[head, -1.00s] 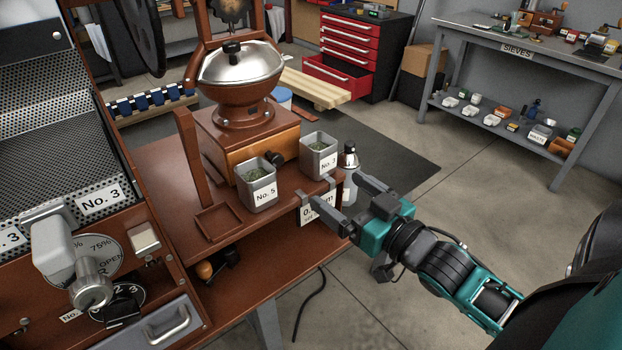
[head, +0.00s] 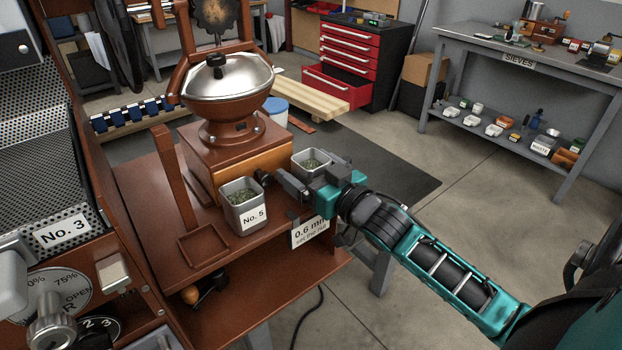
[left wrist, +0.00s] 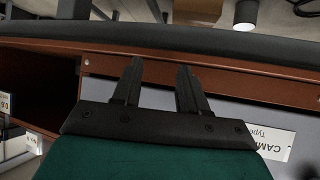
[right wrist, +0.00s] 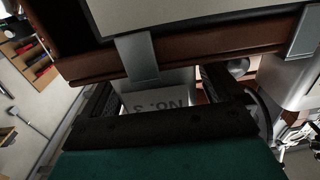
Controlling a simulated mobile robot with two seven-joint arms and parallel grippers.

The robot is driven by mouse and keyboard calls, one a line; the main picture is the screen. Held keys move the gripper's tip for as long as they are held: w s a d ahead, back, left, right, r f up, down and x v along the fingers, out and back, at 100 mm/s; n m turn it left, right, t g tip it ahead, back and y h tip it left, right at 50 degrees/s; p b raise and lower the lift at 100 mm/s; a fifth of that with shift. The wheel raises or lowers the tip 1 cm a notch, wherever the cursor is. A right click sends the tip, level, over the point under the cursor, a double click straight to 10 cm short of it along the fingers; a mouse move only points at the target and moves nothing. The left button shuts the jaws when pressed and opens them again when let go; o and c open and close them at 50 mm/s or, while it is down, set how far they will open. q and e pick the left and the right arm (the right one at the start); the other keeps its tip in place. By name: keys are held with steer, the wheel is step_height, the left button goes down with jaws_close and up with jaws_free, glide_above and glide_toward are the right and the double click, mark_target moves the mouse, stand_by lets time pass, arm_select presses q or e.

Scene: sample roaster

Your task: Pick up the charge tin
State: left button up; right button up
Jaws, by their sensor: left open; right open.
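Two square metal tins with green beans stand on the brown grinder table. The near tin is labelled No. 5 (head: 243,207). The far tin (head: 311,160) is partly hidden behind my right gripper (head: 308,178), which is open at the table's edge. In the right wrist view a tin with an upside-down label (right wrist: 160,103) shows between the open fingers (right wrist: 158,92); I cannot tell whether they touch it. My left gripper (left wrist: 160,82) is open and empty in the left wrist view, and out of the head view.
A 0.6 mm sign (head: 308,232) hangs on the table edge, close by my right gripper. The grinder (head: 236,150) stands behind the tins. A small brown tray (head: 203,245) lies left of No. 5. The roaster panel (head: 62,232) is at the left.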

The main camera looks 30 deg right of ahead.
steer(key=shift+w+a, duration=0.1)
steer(key=shift+w, duration=0.4)
steer(key=shift+c, duration=0.3)
steer(key=c, duration=1.1)
